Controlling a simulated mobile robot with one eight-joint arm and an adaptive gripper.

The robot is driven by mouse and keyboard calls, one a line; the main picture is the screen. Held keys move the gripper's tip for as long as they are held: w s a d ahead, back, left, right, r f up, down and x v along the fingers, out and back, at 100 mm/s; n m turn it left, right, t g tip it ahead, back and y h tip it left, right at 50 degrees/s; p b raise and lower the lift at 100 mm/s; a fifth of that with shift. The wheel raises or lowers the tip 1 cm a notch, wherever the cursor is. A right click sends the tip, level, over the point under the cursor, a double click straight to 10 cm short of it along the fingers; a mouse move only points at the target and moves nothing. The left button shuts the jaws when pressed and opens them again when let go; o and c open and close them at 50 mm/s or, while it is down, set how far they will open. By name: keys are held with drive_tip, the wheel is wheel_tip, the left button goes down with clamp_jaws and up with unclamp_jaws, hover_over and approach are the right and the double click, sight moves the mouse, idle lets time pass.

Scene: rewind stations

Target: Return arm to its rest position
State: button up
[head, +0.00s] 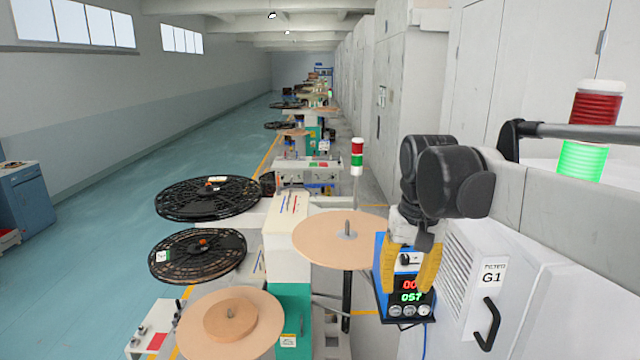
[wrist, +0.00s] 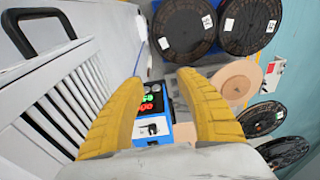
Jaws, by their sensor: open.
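My gripper (head: 408,288) hangs from my dark arm at the right of the head view, its two yellow fingers pointing down and spread apart. In the wrist view my gripper (wrist: 158,84) is open, and nothing is held between the fingers. A blue control box (head: 383,290) with red and green digits is behind the fingers in the head view. In the wrist view the blue box (wrist: 183,132) shows between and below the fingers; I cannot tell how close it is.
A grey cabinet labelled G1 (head: 455,275), with a black handle (head: 487,322), stands close at the right. Wooden discs (head: 335,240) and black reels (head: 208,198) fill the rewind station left of the gripper. A red-green signal lamp (head: 357,158) stands behind.

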drive_tip(key=s+d+f+t+b, duration=0.1)
drive_tip(key=s+f+b, duration=0.5)
drive_tip(key=f, duration=0.6)
drive_tip(key=s+f+t+b, duration=0.3)
drive_tip(key=s+f+b, duration=0.3)
drive_tip(key=f+b, duration=0.5)
drive_tip(key=s+d+f+t+b, duration=0.1)
drive_tip(key=s+f+t+b, duration=0.1)
drive_tip(key=s+f+b, duration=0.4)
wheel_tip(320, 180, down, 7)
drive_tip(key=b, duration=0.3)
drive_tip(key=shift+d, duration=0.35)
drive_tip(key=shift+r, duration=0.15)
idle(0.6)
